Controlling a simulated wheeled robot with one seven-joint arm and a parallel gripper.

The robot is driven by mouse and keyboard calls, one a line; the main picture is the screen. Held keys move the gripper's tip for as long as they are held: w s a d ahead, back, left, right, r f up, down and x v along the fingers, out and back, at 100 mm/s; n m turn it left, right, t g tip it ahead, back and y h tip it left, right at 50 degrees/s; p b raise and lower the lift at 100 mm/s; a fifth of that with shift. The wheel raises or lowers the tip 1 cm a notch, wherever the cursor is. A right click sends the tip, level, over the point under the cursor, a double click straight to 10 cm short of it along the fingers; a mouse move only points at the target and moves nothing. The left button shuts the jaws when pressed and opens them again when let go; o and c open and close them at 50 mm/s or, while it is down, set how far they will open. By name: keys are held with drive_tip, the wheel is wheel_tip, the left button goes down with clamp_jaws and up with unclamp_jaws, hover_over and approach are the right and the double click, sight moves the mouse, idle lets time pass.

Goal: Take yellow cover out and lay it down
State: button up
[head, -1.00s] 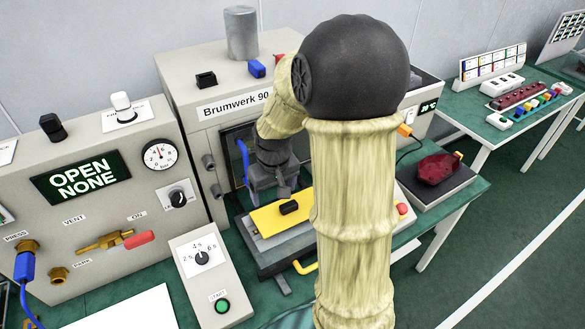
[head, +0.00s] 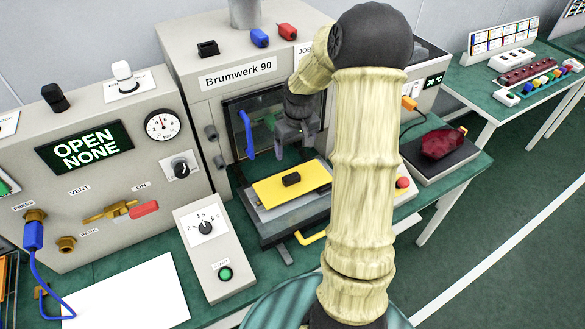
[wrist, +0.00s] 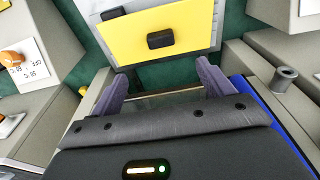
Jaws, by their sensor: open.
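The yellow cover (head: 275,192) is a flat plate with a small black knob (head: 291,179) at its middle. It lies on a grey tray (head: 272,209) in front of the machine marked Brumwerk 90. The cover also shows in the wrist view (wrist: 140,45), with its knob (wrist: 160,39) beyond my fingertips. My gripper (head: 296,143) is open and empty, above and behind the cover, close to the machine's opening. In the wrist view my two fingers (wrist: 162,80) are spread apart, and the knob is not between them.
A yellow handle (head: 312,238) sticks out at the tray's front. A control box with a dial (head: 208,240) stands to the left. A blank white sheet (head: 125,295) lies on the green bench.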

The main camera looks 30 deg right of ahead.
sight(292, 176)
drive_tip(key=f, duration=0.4)
drive_tip(key=w+f+p, duration=0.1)
drive_tip(key=f, duration=0.8)
drive_tip(key=shift+w+a+f+p, duration=0.2)
drive_tip(key=shift+w+p, duration=0.1)
drive_tip(key=shift+p, duration=0.1)
drive_tip(key=shift+w+d+f, duration=0.1)
drive_tip(key=shift+f, duration=0.55)
drive_tip(key=c, duration=1.2)
drive_tip(key=shift+o, duration=0.2)
drive_tip(key=shift+r, duration=0.2)
drive_tip(key=shift+r+p, duration=1.2)
drive_tip(key=shift+r, duration=0.2)
drive_tip(key=shift+r+p, duration=0.55)
drive_tip(key=shift+r, duration=0.15)
